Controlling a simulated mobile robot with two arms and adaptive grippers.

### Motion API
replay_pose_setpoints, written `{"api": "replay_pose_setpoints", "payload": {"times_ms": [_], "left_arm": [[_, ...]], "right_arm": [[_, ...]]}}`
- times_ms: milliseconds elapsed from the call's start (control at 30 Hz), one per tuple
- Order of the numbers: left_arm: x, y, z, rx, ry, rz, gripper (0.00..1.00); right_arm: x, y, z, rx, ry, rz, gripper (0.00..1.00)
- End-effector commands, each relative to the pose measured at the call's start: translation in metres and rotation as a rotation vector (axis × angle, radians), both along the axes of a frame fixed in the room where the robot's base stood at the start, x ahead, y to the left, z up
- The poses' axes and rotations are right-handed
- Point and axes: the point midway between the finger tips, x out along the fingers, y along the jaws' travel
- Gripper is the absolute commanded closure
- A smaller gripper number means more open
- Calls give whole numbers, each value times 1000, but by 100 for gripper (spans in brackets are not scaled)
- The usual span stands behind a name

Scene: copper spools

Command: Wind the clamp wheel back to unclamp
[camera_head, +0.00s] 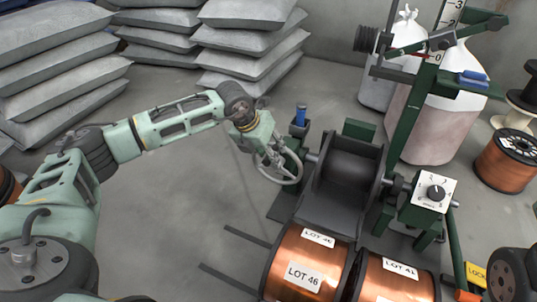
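The clamp wheel (292,181) is a pale grey ring at the left side of the green machine stand, near the middle of the view. My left gripper (274,160) reaches in from the left and points down at the wheel, its fingers overlapping the upper left of the rim. I cannot tell whether the fingers close on the rim or only lie beside it. The dark spool cradle (345,185) stands just right of the wheel. My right gripper is not in view.
A blue-topped lever (300,115) stands behind the wheel. A white dial box (435,191) is right of the cradle. Grey sacks (55,60) are stacked behind. Floor left of the stand is clear.

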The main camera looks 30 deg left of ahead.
Motion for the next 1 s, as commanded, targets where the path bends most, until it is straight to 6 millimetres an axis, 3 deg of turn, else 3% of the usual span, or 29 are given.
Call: {"api": "replay_pose_setpoints", "payload": {"times_ms": [200, 633, 1000], "left_arm": [[0, 0, 0, 0, 0, 0, 61], [0, 0, 0, 0, 0, 1, 99], [0, 0, 0, 0, 1, 1, 100]], "right_arm": [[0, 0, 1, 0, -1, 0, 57], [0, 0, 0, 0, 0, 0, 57], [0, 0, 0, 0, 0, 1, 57]]}}
